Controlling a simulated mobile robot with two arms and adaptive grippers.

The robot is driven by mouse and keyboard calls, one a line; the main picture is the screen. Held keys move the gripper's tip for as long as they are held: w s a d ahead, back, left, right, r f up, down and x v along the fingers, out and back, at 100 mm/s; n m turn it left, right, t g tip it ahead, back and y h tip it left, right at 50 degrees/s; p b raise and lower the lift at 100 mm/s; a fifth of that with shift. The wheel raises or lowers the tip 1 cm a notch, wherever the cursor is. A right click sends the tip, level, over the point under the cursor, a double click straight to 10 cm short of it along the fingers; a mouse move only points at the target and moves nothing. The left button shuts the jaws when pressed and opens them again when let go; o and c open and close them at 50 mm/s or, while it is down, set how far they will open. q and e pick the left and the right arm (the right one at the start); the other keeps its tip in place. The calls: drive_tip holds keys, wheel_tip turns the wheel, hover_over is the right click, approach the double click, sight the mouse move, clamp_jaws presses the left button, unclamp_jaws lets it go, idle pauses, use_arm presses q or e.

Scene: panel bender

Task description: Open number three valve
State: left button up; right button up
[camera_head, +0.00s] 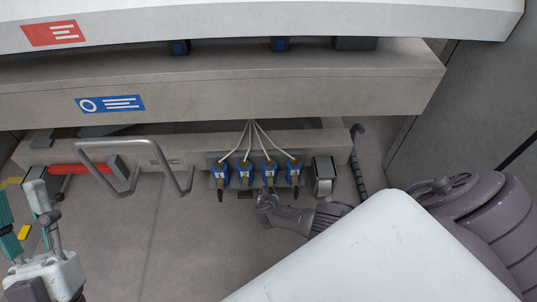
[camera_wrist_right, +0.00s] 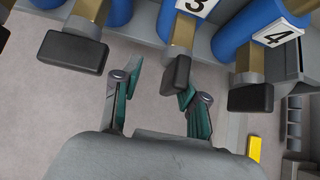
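Several blue valves stand in a row on a low panel in the head view. The number three valve (camera_head: 269,171) is third from the left. In the right wrist view its label "3" (camera_wrist_right: 196,5) shows at the top edge, with its black handle (camera_wrist_right: 176,76) below. My right gripper (camera_head: 265,201) is just below this valve in the head view. In the wrist view its teal fingers (camera_wrist_right: 160,92) are apart, with the handle near the right fingertip and nothing clearly gripped. My left gripper (camera_head: 40,225) is at the lower left, away from the valves; its opening is unclear.
Number four valve (camera_wrist_right: 278,33) and its black handle (camera_wrist_right: 250,97) are close on the right. Another black handle (camera_wrist_right: 72,52) is on the left. A bent grey bar (camera_head: 133,165) stands left of the valves. The machine beam (camera_head: 220,95) overhangs behind. Open floor lies in front.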

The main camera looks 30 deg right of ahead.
drive_tip(key=shift+s+d, duration=0.35)
use_arm(q)
drive_tip(key=shift+a, duration=0.15)
use_arm(e)
drive_tip(key=a+v, duration=0.1)
drive_tip(key=v, duration=1.1)
drive_tip(key=shift+w, duration=0.45)
drive_tip(key=shift+a, duration=0.1)
